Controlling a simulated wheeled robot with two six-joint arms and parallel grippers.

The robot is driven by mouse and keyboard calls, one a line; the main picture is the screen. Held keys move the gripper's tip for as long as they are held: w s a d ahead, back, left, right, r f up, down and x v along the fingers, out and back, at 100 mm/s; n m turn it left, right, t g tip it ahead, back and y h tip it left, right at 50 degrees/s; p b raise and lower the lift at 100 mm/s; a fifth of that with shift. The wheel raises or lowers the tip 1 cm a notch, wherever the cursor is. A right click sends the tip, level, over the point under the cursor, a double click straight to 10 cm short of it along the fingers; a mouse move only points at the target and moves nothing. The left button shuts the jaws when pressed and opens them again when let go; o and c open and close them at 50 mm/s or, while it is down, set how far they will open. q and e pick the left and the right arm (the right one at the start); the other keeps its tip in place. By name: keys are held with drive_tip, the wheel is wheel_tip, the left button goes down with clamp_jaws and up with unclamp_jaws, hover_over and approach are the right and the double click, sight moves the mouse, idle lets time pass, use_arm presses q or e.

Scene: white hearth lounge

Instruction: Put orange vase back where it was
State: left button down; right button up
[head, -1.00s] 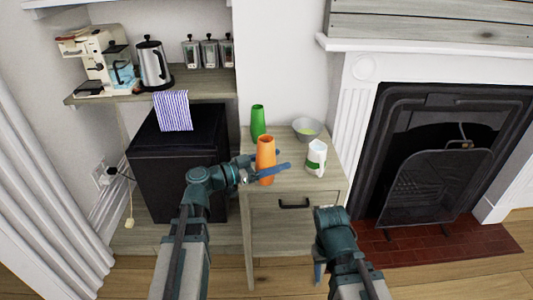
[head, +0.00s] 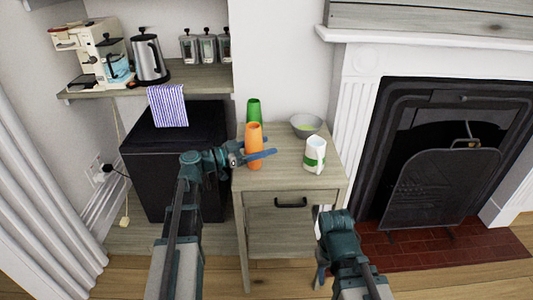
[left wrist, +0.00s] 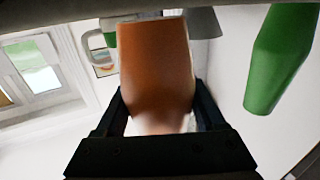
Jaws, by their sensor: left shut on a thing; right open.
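The orange vase (head: 254,140) is upright at the left part of the small wooden cabinet top, in front of the green vase (head: 254,109). My left gripper (head: 256,158) is shut on the orange vase. In the left wrist view the orange vase (left wrist: 155,65) stands between the two fingers, and the green vase (left wrist: 279,58) is to the right. I cannot tell whether the orange vase touches the cabinet top. My right gripper (head: 320,268) is low in front of the cabinet, empty, its fingers mostly hidden by its wrist.
A black box-shaped appliance (head: 172,160) with a striped cloth (head: 168,106) stands to the left. The fireplace (head: 430,155) is to the right.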

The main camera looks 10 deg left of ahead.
use_arm(q)
drive_tip(key=shift+f, duration=0.15)
drive_tip(key=shift+f, duration=0.15)
unclamp_jaws()
drive_tip(key=shift+r+p, duration=0.3)
drive_tip(key=shift+r, duration=0.05)
drive_tip(key=v, duration=1.2)
